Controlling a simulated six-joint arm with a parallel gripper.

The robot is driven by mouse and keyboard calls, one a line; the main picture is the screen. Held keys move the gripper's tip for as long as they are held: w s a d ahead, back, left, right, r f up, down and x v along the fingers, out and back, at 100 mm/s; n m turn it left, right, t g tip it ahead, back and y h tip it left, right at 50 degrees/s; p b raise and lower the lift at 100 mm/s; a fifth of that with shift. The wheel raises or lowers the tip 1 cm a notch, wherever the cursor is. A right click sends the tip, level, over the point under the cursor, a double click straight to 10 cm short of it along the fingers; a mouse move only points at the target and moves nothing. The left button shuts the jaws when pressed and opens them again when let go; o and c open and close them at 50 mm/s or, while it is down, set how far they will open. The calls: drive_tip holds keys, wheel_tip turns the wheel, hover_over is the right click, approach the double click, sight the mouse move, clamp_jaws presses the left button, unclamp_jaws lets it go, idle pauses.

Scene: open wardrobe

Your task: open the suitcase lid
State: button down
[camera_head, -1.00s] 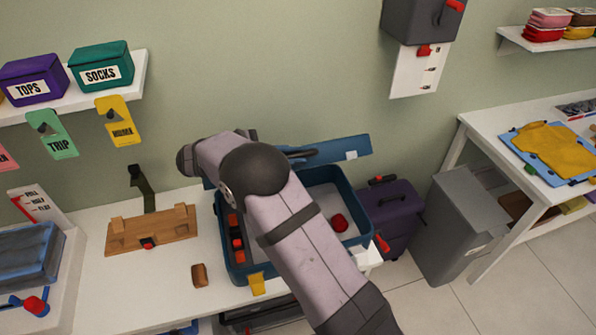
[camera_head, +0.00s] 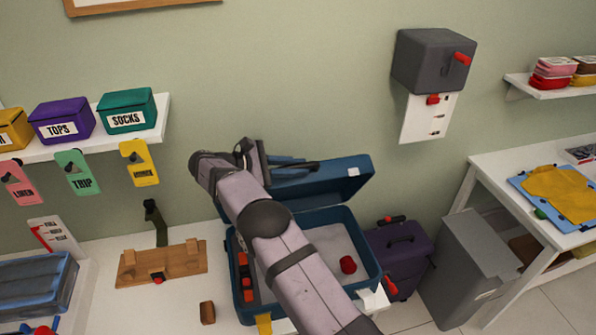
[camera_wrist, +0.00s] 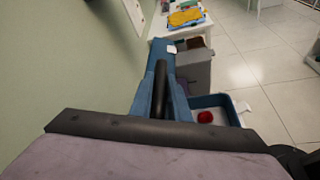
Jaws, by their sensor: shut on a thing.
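The blue suitcase (camera_head: 372,262) lies open on the white table, with its lid (camera_head: 345,184) raised along the back, near the wall. The lid also shows in the wrist view (camera_wrist: 170,63), running away from me. My gripper (camera_head: 262,160) is at the left part of the lid's top edge and is shut on the lid; my arm hides the exact contact. In the wrist view, a dark bar (camera_wrist: 160,92) lies along the lid. A red round item (camera_head: 348,264) sits in the light-lined base, and several orange-red and black pieces (camera_head: 244,272) lie at its left.
A wooden rack (camera_head: 160,263) and a small brown block (camera_head: 207,312) are left of the suitcase. A purple suitcase (camera_head: 405,250) and grey bin (camera_head: 478,265) stand at the right. The wall is close behind the lid. A shelf with labelled boxes (camera_head: 127,110) hangs at upper left.

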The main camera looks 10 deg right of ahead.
drive_tip(key=shift+w+r, duration=0.1)
drive_tip(key=shift+w, duration=0.25)
drive_tip(key=c, duration=2)
unclamp_jaws()
drive_tip(key=shift+a, duration=0.1)
drive_tip(key=shift+a+b, duration=0.3)
drive_tip(key=shift+a, duration=0.15)
drive_tip(key=v, duration=0.4)
drive_tip(key=shift+s+a+r, duration=0.1)
drive_tip(key=shift+a+r, duration=0.1)
drive_tip(key=shift+r, duration=0.15)
drive_tip(key=shift+p+v, duration=0.65)
drive_tip(key=shift+v, duration=0.2)
drive_tip(key=shift+f, duration=0.1)
